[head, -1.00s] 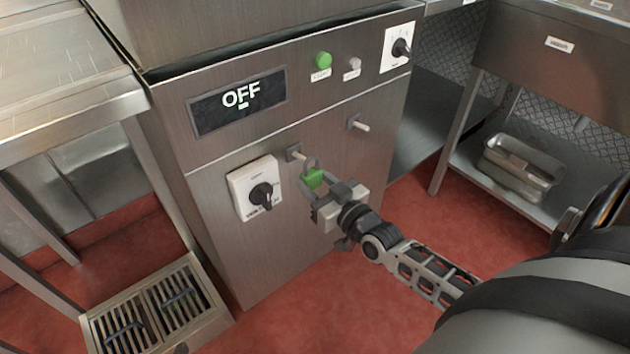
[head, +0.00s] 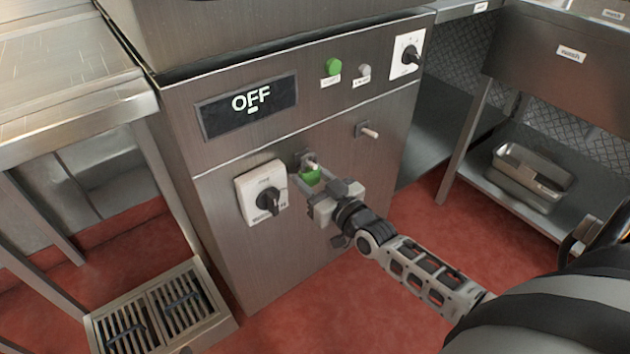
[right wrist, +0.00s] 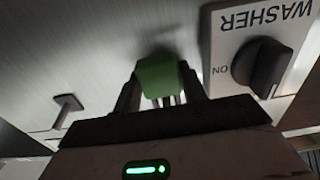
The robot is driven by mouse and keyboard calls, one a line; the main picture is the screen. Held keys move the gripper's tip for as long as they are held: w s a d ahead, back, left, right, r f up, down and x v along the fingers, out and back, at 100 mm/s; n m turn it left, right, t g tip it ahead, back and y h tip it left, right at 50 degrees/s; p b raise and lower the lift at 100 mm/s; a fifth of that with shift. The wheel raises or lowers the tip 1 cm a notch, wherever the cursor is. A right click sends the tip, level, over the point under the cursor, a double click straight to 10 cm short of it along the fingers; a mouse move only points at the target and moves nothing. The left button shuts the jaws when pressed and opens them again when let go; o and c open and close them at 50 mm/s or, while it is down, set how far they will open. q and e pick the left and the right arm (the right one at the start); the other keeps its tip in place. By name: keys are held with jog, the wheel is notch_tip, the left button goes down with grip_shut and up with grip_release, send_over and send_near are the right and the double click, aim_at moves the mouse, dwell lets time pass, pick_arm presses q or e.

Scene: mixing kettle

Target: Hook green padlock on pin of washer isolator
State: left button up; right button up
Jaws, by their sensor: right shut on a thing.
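The green padlock (head: 310,176) is held between the fingertips of my right gripper (head: 313,184), which is shut on it. In the head view its shackle overlaps the pin (head: 311,164) beside the washer isolator (head: 262,193); I cannot tell whether the shackle is around the pin or only in front of it. The isolator (right wrist: 265,62) shows there upside down, with a black knob. My left gripper is not in view.
A second pin (head: 369,133) sticks out higher and to the right. A display reading OFF (head: 248,104), a green button (head: 333,67) and another rotary switch (head: 407,55) are above. A floor drain grate (head: 160,307) lies at lower left; a shelf holds metal pans (head: 530,178).

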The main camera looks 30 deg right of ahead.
jog(key=shift+w+f, duration=0.1)
dwell(0.5)
jog(key=shift+w+f+b, duration=0.2)
jog(key=shift+f+b, duration=0.25)
dwell(0.4)
jog(key=o, duration=1.6)
jog(key=shift+c, duration=0.2)
jog(key=shift+s+a, duration=0.1)
